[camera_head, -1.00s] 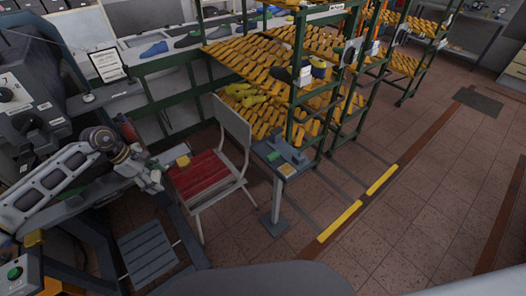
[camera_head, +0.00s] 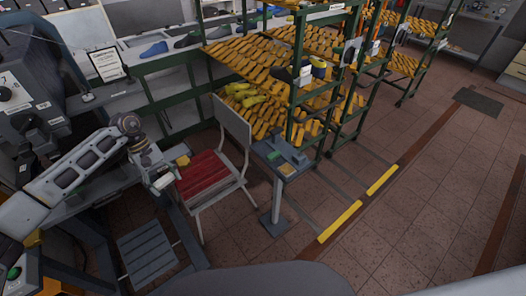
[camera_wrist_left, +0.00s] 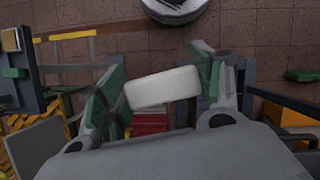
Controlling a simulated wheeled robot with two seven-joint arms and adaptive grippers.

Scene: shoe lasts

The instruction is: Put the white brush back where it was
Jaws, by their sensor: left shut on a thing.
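The white brush (camera_wrist_left: 162,88) is a pale block between the two green-padded fingers of my left gripper (camera_wrist_left: 157,82) in the left wrist view. My left gripper is shut on it and holds it in the air. In the head view my left gripper (camera_head: 165,182) is at the left, beside the chair's red seat (camera_head: 205,175). The brush is too small there to make out clearly. My right gripper is not in view.
A grey stand (camera_head: 279,158) with small items is right of the chair. Green racks (camera_head: 300,90) of yellow shoe lasts stand behind. A workbench (camera_head: 105,92) and machine (camera_head: 30,110) are at the left.

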